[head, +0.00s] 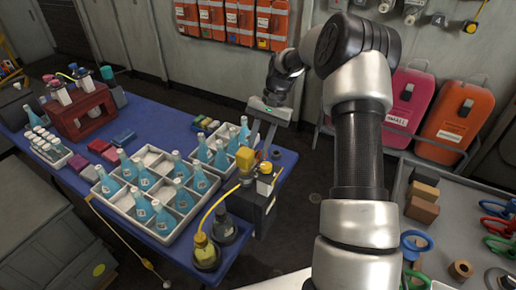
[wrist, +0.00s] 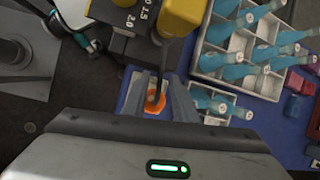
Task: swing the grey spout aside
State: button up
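A dispenser stands at the right end of the blue table, with a dark box body (head: 257,212) and a yellow head (head: 246,158), which also shows at the top of the wrist view (wrist: 181,14). The dark grey spout (wrist: 156,98) extends from under the yellow head toward my gripper. My gripper (wrist: 155,82) is open, with its two fingers on either side of the spout and gaps visible beside it. In the head view my gripper (head: 264,138) reaches down beside the yellow head, and the spout is hard to make out there.
White crates (head: 120,208) of blue bottles stand close by on the blue table (head: 160,112). A yellow tube (head: 208,212) runs to a flask (head: 205,252) at the front edge. A grey bench (head: 455,215) with coloured tools stands at right.

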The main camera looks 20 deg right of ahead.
grip_shut()
dwell(1.4)
